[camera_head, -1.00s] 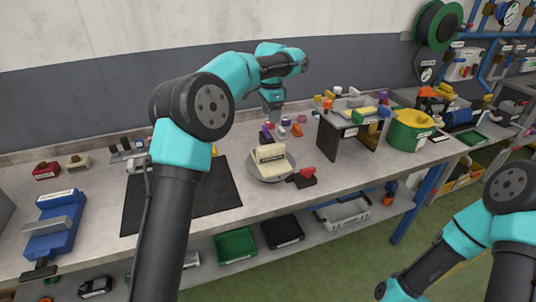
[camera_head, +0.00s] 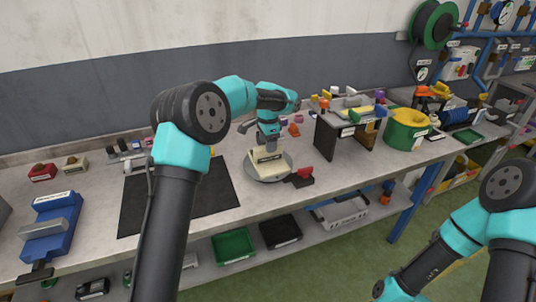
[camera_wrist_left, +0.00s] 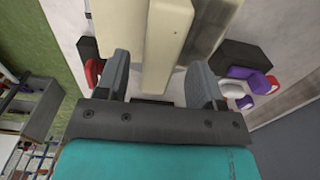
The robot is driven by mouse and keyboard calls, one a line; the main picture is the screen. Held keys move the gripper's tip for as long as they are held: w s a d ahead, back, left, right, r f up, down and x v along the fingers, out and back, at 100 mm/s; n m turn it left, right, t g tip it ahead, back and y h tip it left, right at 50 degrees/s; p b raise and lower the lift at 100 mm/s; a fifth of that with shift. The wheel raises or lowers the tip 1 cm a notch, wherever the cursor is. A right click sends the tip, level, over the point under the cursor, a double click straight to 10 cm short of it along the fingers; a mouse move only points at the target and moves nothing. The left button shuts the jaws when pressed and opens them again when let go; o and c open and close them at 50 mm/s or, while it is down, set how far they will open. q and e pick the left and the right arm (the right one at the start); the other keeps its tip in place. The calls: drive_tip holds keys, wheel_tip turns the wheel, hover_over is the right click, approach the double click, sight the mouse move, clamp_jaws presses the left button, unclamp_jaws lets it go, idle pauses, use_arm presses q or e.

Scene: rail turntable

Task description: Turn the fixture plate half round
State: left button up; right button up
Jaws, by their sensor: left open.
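The cream fixture plate (camera_head: 266,155) sits on a round grey turntable (camera_head: 268,179) near the bench's front edge, with a label on its front face. My left gripper (camera_head: 268,146) is right at the top of the fixture, pointing down. In the left wrist view the open fingers (camera_wrist_left: 162,82) stand on either side of the fixture's upright cream rib (camera_wrist_left: 163,45), with a gap visible on both sides. The fingertips partly hide the rib in the head view. Only links of my right arm show at the lower right; its gripper is out of frame.
A red-handled black clamp (camera_head: 301,177) stands right beside the turntable. A dark stand (camera_head: 345,141) with parts on top and a green-yellow tub (camera_head: 408,130) are to the right. A black mat (camera_head: 205,200) lies left. Small purple and orange parts (camera_head: 294,130) sit behind.

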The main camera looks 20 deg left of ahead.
sight(268, 155)
use_arm(q)
drive_tip(key=shift+f, duration=2.75)
drive_tip(key=shift+c, duration=0.3)
clamp_jaws()
